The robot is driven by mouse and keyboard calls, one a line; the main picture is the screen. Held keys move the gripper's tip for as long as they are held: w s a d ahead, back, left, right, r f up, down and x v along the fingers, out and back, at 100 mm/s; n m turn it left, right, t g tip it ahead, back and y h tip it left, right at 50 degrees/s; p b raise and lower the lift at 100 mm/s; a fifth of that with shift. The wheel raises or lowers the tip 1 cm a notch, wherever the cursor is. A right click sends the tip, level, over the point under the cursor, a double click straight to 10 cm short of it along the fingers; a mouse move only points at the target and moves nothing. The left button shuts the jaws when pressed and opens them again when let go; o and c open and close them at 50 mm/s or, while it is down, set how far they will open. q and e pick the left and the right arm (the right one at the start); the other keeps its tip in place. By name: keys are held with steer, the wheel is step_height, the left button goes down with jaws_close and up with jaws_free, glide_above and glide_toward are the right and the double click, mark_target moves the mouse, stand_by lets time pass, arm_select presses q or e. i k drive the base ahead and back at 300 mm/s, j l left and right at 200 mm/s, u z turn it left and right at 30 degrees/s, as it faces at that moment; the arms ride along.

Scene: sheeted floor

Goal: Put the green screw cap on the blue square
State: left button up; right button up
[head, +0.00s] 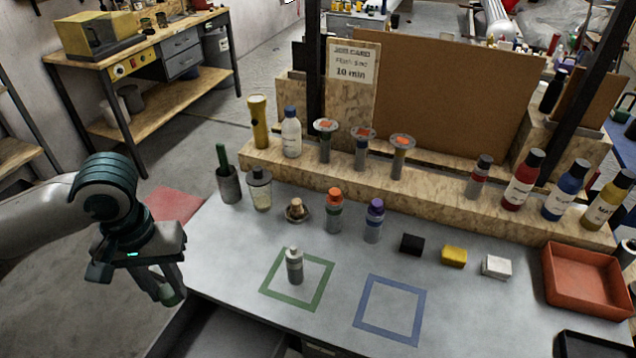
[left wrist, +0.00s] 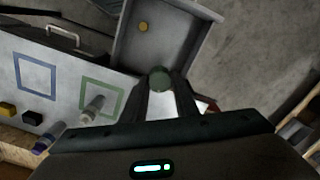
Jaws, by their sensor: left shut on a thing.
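My left gripper (head: 165,290) is shut on the green screw cap (head: 173,297), off the left edge of the table. The cap shows between the fingertips in the left wrist view (left wrist: 160,78). The blue square (head: 398,283) is a taped outline on the table's front part, empty inside; it also shows in the left wrist view (left wrist: 36,60). A green taped square (head: 272,270) lies to its left, with a small grey bottle with a pale top (head: 295,266) upright inside it. My right gripper is not in view.
Orange-topped (head: 334,212) and purple-topped (head: 374,222) bottles stand behind the squares. Black (head: 412,244), yellow (head: 454,256) and white (head: 496,266) blocks lie right of them. A red tray (head: 590,283) is at the right. An open drawer (left wrist: 160,45) holds a small yellowish round thing.

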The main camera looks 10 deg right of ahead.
mark_target(392, 307)
steer(key=l+z, duration=0.35)
steer(key=l, duration=0.3)
steer(key=i+l+z, duration=0.1)
steer(key=l+z, duration=0.3)
steer(key=l, duration=0.25)
